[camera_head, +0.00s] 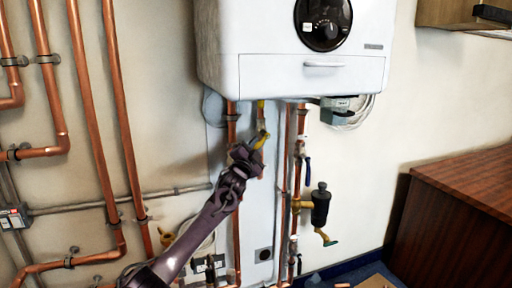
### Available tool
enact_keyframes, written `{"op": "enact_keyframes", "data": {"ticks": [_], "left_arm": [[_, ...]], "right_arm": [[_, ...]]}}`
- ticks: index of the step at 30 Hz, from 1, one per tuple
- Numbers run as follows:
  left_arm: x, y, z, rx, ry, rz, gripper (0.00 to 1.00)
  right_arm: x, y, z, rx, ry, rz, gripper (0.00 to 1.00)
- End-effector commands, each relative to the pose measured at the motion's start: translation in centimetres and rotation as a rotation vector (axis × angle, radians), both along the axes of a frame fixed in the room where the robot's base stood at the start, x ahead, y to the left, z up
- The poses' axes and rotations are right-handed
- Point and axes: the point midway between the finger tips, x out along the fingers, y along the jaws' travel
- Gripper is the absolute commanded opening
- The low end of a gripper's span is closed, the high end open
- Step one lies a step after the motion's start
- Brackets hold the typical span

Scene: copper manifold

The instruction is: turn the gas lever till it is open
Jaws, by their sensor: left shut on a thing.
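The yellow gas lever (261,138) sits on a vertical pipe just under the white boiler, left of its middle. It slants, with its upper right end showing above my gripper. My left gripper (252,151) reaches up from the bottom left and is shut on the lever's lower part. The fingers hide that part of the lever and some of the pipe behind. The valve body below the boiler is small and partly hidden, so how far the lever is turned is hard to tell. My right gripper is not in view.
The white boiler (290,75) hangs close above my gripper. Copper pipes (90,130) run down the wall at left. A blue-handled valve (307,165) and a black cylindrical fitting (320,204) are to the right. A wooden cabinet (455,225) stands at far right.

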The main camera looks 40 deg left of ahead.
Motion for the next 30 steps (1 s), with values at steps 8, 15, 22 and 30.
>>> {"op": "enact_keyframes", "data": {"ticks": [8,15,22,30], "left_arm": [[0.0,0.0,-0.2,-0.001,0.003,-0.001,0.37],[0.0,0.0,-0.1,-0.001,0.002,0.0,0.39],[-0.8,-0.3,-0.5,0.001,0.004,-0.001,0.39],[-3.9,-1.5,-1.7,0.002,0.006,-0.001,0.39]], "right_arm": [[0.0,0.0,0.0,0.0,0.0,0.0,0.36],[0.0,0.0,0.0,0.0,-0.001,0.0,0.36],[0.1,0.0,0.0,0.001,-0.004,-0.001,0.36],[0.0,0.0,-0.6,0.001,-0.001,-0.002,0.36]]}}
